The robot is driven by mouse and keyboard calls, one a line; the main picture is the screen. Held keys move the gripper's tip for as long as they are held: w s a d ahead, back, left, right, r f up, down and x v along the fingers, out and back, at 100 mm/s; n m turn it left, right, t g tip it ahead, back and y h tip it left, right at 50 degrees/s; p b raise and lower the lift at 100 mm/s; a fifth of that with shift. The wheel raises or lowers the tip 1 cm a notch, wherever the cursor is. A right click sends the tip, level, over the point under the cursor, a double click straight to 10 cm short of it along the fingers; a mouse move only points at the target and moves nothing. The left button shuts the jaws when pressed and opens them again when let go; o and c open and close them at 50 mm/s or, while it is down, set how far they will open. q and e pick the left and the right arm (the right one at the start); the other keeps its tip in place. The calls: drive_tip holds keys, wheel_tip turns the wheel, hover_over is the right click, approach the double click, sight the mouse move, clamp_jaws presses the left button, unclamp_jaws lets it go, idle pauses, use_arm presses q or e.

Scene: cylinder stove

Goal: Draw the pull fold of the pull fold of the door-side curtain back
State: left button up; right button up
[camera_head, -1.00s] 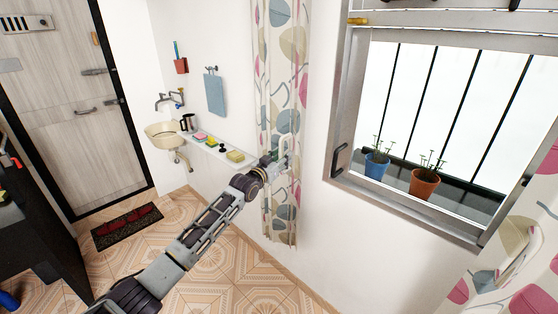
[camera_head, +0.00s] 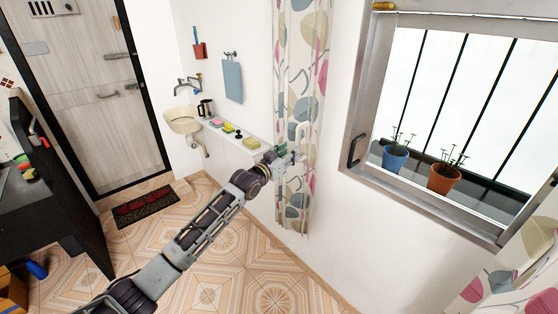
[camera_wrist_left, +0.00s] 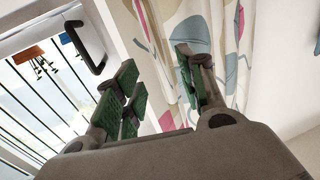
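The door-side curtain (camera_head: 303,60) hangs in narrow folds, white with grey, tan and pink leaf shapes, on the wall between the sink and the window. My left gripper (camera_head: 290,153) is at the curtain's lower-middle part. In the left wrist view the gripper (camera_wrist_left: 157,63) has its green-padded fingers spread apart, with curtain cloth (camera_wrist_left: 158,22) showing between and behind them. I cannot tell whether the cloth touches the pads. My right gripper is not in view.
The window frame (camera_head: 352,110) with a black handle (camera_head: 357,150) is right of the curtain. Blue (camera_head: 395,158) and orange (camera_head: 443,179) pots stand on its sill. A shelf (camera_head: 232,137) with sponges and a sink (camera_head: 184,121) are left. Another curtain (camera_head: 500,290) is at lower right.

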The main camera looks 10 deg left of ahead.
use_arm(q)
drive_tip(key=v, duration=0.5)
drive_tip(key=shift+s+a, duration=0.1)
drive_tip(key=shift+s, duration=0.2)
drive_tip(key=shift+r, duration=0.1)
idle(0.4)
